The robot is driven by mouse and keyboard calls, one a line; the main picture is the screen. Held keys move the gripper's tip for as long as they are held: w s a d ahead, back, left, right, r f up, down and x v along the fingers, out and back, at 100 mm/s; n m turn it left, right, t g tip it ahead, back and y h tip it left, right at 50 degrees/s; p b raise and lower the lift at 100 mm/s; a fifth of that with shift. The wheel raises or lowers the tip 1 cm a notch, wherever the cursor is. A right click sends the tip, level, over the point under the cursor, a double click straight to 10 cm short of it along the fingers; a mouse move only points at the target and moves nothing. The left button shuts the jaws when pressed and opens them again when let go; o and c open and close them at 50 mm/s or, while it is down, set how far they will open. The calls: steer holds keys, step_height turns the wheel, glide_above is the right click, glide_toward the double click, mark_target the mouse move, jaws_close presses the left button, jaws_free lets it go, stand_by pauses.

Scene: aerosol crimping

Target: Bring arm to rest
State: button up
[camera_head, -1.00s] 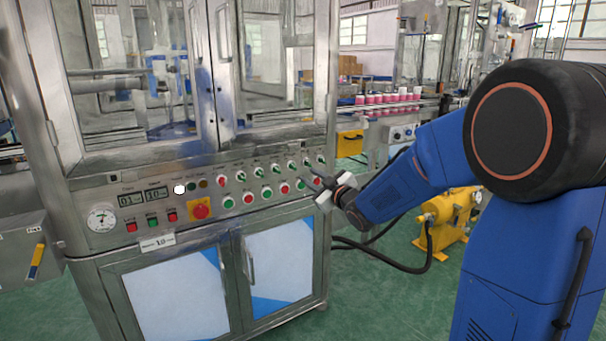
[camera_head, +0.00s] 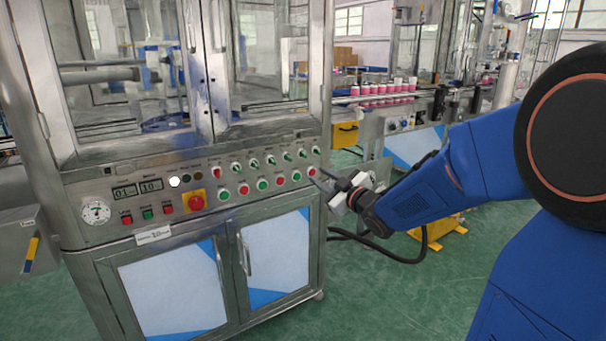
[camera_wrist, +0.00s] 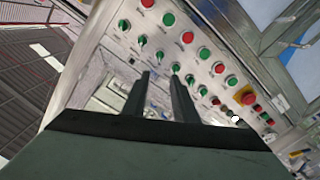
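My gripper (camera_head: 320,177) is at the end of my blue arm, just right of the crimping machine's control panel (camera_head: 150,190) in the head view. It looks apart from the panel, though the exact distance is hard to judge. In the wrist view my gripper (camera_wrist: 159,80) has two dark fingers with a clear gap between them and nothing held. Behind the fingers the panel shows tilted, with rows of red and green buttons and green switches.
The steel machine cabinet (camera_head: 215,235) with white-and-blue doors stands to the left. A conveyor with red-and-white cans (camera_head: 380,89) is behind. A yellow unit (camera_head: 440,232) stands on the floor partly behind my arm. The green floor (camera_head: 400,290) in front is open.

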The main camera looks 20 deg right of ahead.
steer(key=s+d+f+m+g+h, duration=0.2)
steer(key=s+m+g, duration=0.1)
steer(key=s, duration=0.6)
steer(key=s+d+f+m+g+h, duration=0.1)
steer(key=s+f+m+g+h, duration=0.2)
steer(key=s, duration=0.5)
steer(key=s+d+f+m+g+h, duration=0.2)
steer(key=s+m+g, duration=0.1)
steer(key=s, duration=0.6)
steer(key=s+a+f+g, duration=0.1)
steer(key=s+f, duration=0.1)
steer(key=s, duration=0.5)
steer(key=s+a+f+g+y, duration=0.1)
steer(key=s+a+f+g, duration=0.1)
steer(key=s, duration=0.4)
steer(key=shift+s+a+m, duration=0.15)
steer(key=shift+s+m, duration=0.2)
steer(key=shift+m, duration=0.05)
